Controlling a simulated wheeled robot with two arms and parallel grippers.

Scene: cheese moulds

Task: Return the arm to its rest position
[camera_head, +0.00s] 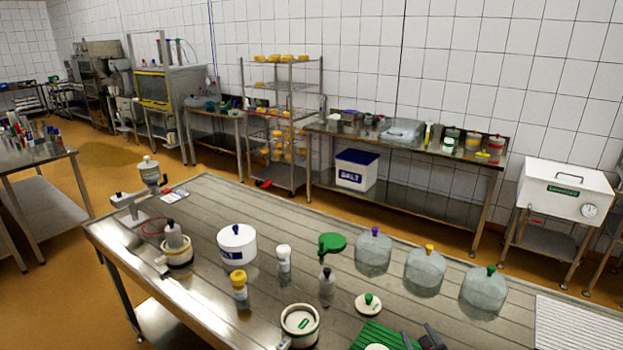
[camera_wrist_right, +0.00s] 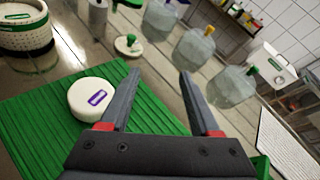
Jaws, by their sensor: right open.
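My right gripper (camera_head: 424,342) shows at the bottom edge of the head view, over the right side of the green ribbed mat (camera_head: 366,332). In the right wrist view its two dark fingers (camera_wrist_right: 158,100) are spread apart with nothing between them. My left gripper is not in view.
A white mould with a green mark (camera_head: 300,324) stands left of the mat. A lid with a green knob (camera_head: 368,304) lies behind it. Several clear domes (camera_head: 425,270) stand at the table's back right. A white ribbed board (camera_head: 575,325) lies at the right. Bottles and a white tub (camera_head: 237,246) stand further left.

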